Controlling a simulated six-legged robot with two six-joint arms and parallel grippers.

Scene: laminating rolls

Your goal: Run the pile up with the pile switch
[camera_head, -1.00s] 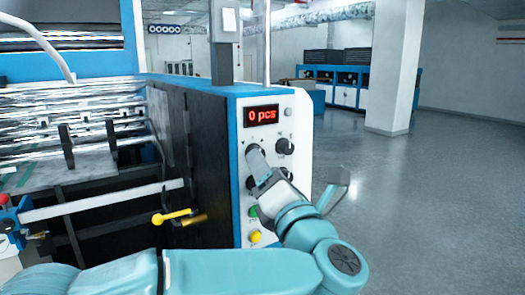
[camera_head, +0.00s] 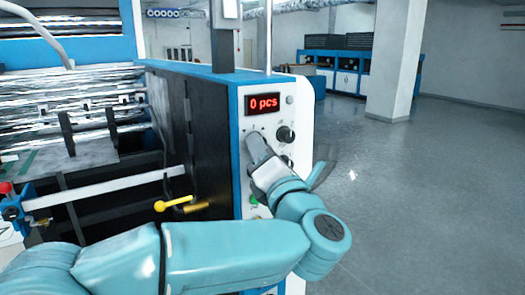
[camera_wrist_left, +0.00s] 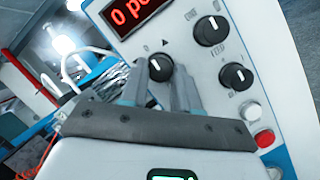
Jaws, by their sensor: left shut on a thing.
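The control panel (camera_head: 298,112) on the end of the machine carries a red display (camera_head: 264,103) reading "0 pcs". Below the display, my left gripper (camera_head: 258,147) is at the upper left knob and hides most of it in the head view. In the left wrist view, that black knob (camera_wrist_left: 158,67), with a white pointer line and an up-arrow mark beside it, sits between the two fingers of my left gripper (camera_wrist_left: 168,80). The fingers are shut on it. My right gripper is not in view.
Other black knobs (camera_head: 285,135) sit to the right on the panel, with a red button (camera_wrist_left: 264,138) and a white button (camera_wrist_left: 252,111) lower down. A yellow handle (camera_head: 173,203) sticks out at the machine's side. Open grey floor (camera_head: 440,190) lies to the right.

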